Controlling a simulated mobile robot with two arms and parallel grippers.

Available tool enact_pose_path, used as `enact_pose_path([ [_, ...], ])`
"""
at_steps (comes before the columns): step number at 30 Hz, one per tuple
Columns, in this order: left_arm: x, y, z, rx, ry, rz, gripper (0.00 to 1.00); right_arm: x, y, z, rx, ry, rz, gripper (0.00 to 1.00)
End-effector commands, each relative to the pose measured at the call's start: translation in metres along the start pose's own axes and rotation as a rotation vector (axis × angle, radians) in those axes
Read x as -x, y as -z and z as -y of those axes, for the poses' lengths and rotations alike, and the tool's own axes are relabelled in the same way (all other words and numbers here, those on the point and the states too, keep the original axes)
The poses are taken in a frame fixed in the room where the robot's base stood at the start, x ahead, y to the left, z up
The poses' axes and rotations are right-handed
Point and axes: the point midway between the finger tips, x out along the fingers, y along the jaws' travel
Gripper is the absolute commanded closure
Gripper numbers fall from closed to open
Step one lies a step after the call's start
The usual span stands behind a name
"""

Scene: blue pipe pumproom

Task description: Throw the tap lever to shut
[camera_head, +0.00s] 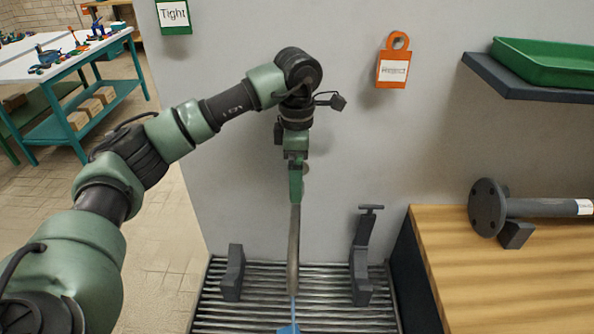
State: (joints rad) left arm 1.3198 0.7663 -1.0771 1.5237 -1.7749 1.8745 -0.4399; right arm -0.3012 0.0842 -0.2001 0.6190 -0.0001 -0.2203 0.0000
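My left arm reaches in from the left and bends down in front of the grey wall. My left gripper (294,288) points straight down over the slatted grate, seen edge-on, so the gap between its fingers does not show. A small blue piece (288,329) shows at the bottom edge of the picture below the fingertips, with a thin blue line rising from it. Most of it is cut off, and I cannot tell whether it is part of the tap lever or whether the gripper touches it. No tap lever is clearly visible. My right gripper is out of view.
Dark brackets stand left (232,272) and right (362,262) of the gripper on the grate (335,318). A wooden bench (500,280) with a flanged pipe (545,208) is at right. An orange tag (393,72) and a green sign (173,15) hang on the wall (225,140).

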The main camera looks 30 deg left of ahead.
Motion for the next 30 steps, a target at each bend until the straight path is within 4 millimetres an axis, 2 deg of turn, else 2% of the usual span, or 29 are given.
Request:
enact_pose_path([
  [6,-0.0008,0.0001,0.0000,0.000,0.000,0.000,0.00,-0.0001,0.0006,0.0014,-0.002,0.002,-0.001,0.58],
  [11,-0.0005,0.0000,0.0000,0.000,0.000,0.000,0.44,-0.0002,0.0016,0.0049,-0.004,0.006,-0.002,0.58],
  [12,-0.0005,0.0000,-0.0001,0.000,0.000,0.000,0.50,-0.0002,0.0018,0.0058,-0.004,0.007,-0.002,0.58],
  [22,-0.0005,-0.0001,-0.0003,-0.053,-0.001,0.001,0.50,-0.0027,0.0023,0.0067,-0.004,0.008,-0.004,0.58],
  [30,-0.0008,0.0000,-0.0007,-0.233,-0.002,0.001,0.50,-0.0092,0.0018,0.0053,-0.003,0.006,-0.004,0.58],
])
